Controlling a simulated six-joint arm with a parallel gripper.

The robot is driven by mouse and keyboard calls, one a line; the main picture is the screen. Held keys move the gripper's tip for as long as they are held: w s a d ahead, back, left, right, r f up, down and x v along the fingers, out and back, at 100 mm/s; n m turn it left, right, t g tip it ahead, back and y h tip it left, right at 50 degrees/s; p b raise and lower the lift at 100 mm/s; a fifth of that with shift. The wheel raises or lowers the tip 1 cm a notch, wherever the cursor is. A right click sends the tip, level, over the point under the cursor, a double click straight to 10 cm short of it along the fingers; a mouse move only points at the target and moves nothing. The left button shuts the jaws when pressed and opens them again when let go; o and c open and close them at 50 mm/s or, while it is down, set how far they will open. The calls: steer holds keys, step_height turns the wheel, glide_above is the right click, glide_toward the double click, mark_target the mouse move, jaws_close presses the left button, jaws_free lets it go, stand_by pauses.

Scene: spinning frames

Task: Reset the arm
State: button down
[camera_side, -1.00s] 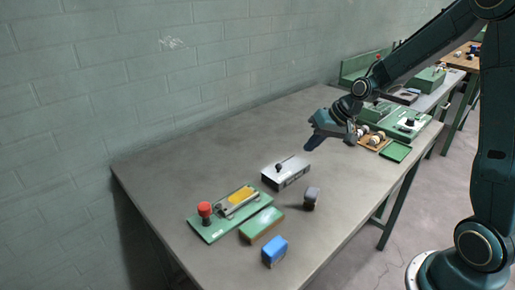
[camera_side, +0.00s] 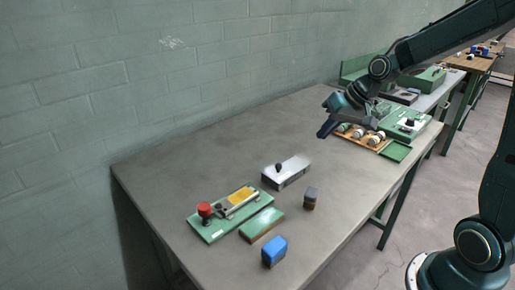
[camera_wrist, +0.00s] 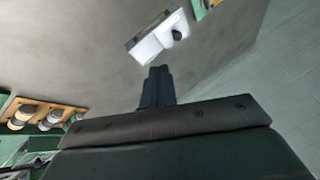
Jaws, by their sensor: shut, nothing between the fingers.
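My gripper (camera_side: 323,133) is shut and empty. In the side view it hangs above the grey table (camera_side: 235,147), left of a wooden tray and apart from everything on the table. In the wrist view my gripper's fingers (camera_wrist: 157,72) are together, pointing toward a white box with a dark knob (camera_wrist: 160,36). That white box also shows in the side view (camera_side: 287,172), nearer the camera than the gripper.
A green board with a red knob (camera_side: 204,209), a green block (camera_side: 261,224), a blue block (camera_side: 274,251) and a small dark block (camera_side: 310,198) are near the front. A wooden tray (camera_side: 350,137) of round parts lies right of the gripper. The table's back left is clear.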

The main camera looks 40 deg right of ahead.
steer(key=s+a+r+n, duration=0.1)
steer(key=s+a+r, duration=0.1)
steer(key=s, duration=0.5)
steer(key=s+a+r+n+h, duration=0.1)
steer(key=s+a+r, duration=0.2)
steer(key=s, duration=0.4)
steer(key=s+a+r+n+h, duration=0.1)
steer(key=s+a+r+n, duration=0.1)
steer(key=s+a, duration=0.2)
steer(key=s, duration=0.3)
steer(key=shift+s+a+r, duration=0.15)
steer(key=shift+r, duration=0.15)
